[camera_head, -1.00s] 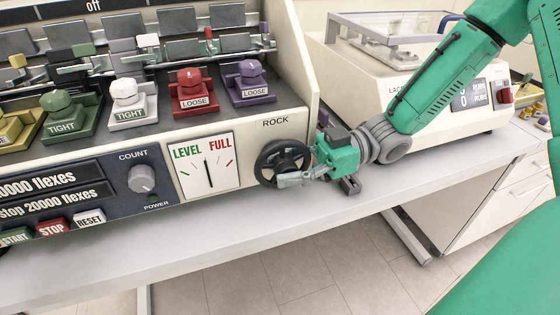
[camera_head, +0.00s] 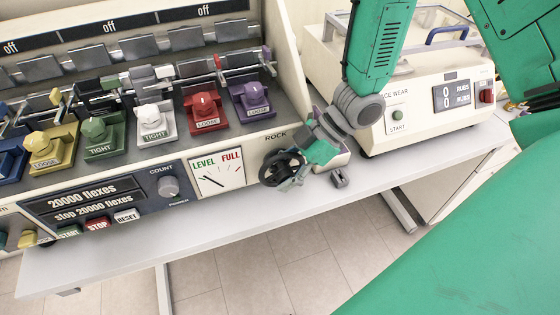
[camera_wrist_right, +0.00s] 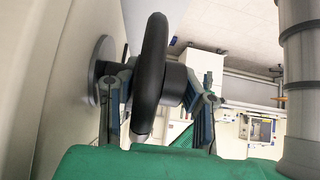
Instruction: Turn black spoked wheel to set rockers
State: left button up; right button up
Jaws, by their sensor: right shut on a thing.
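The black spoked wheel (camera_head: 280,168) is on the front of the cream flexing machine, under the word ROCK. My right gripper (camera_head: 291,170) is on the wheel and partly covers its right side. In the right wrist view the wheel's rim (camera_wrist_right: 152,60) stands between the two fingers of my right gripper (camera_wrist_right: 157,100), which is shut on it. The gauge (camera_head: 217,166) left of the wheel is marked LEVEL and FULL; its needle leans left, to the LEVEL side. My left gripper is not in view.
The wear tester (camera_head: 415,115) stands just right of my right wrist. A grey table (camera_head: 215,245) runs below, with bare floor in front.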

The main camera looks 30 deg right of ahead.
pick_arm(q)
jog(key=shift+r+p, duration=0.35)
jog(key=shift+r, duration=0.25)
pick_arm(e)
jog(key=shift+s+h, duration=0.2)
jog(key=shift+h, duration=0.2)
jog(key=o, duration=1)
jog(key=shift+s+r, duration=0.1)
jog(key=shift+s, duration=0.1)
jog(key=shift+w+d+r, duration=0.1)
jog(key=shift+d+r, duration=0.05)
jog(key=shift+d, duration=0.05)
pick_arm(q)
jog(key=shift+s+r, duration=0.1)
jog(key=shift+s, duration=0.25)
pick_arm(e)
jog(key=shift+v, duration=5.8)
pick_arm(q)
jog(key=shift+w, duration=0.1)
